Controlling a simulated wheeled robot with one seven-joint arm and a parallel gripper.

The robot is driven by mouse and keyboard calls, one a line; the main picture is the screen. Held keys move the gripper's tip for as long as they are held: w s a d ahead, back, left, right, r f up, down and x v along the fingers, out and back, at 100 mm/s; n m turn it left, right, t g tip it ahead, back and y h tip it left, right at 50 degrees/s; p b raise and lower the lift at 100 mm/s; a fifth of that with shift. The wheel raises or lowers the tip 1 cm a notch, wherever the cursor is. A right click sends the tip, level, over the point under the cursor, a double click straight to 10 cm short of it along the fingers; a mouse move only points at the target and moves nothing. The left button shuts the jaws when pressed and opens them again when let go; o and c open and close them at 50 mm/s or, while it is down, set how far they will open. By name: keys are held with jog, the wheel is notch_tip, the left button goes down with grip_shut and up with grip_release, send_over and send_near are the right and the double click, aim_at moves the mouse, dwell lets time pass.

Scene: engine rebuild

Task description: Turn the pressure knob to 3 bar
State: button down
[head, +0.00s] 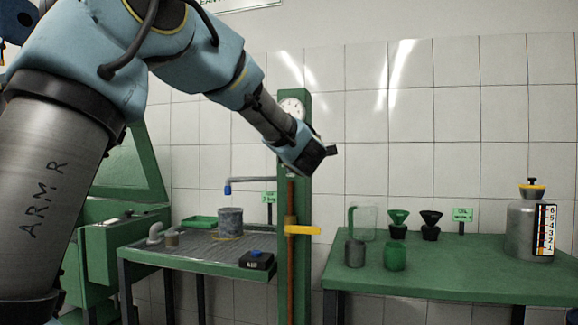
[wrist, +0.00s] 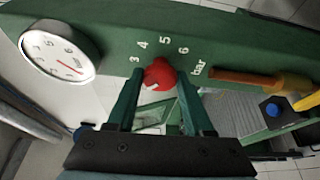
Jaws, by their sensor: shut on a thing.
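The red pressure knob (wrist: 158,73) sits on the green column in the wrist view, beside white numbers 3, 4, 5 and 6 and the word bar. My gripper (wrist: 160,80) is shut on the knob, one green finger on each side. A small light mark shows on the knob's lower left, but I cannot tell which number it points to. The round white gauge (wrist: 58,52) is to the left, with a red needle whose reading is unclear. In the head view my gripper (head: 330,151) is at the upper green column (head: 295,222); the knob is hidden there.
A yellow lever (head: 302,230) sticks out from the column. A bench (head: 190,257) with a grey pot (head: 229,222) stands left. A green table (head: 450,272) with funnels, cups and a grey canister (head: 522,232) stands right.

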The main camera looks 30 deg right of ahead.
jog(key=shift+f+m+t+h+b, duration=0.1)
jog(key=shift+m+t+h+b, duration=0.35)
jog(key=shift+m+b, duration=1.05)
jog(key=shift+f+m+t+h+b, duration=0.2)
jog(key=shift+m+h+b, duration=0.4)
jog(key=shift+m+b, duration=0.9)
jog(key=shift+f+m+t+h+b, duration=0.1)
jog(key=shift+m+t+h+b, duration=0.35)
jog(key=shift+m+b, duration=1.05)
jog(key=shift+r+m+h+p, duration=0.1)
jog(key=shift+m+h+p, duration=0.2)
jog(key=shift+m, duration=0.4)
jog(key=shift+c, duration=1.5)
grip_release()
jog(key=b+v, duration=0.1)
jog(key=v, duration=0.9)
jog(key=shift+s+a+b, duration=0.25)
jog(key=shift+s+b, duration=0.05)
jog(key=shift+b, duration=0.05)
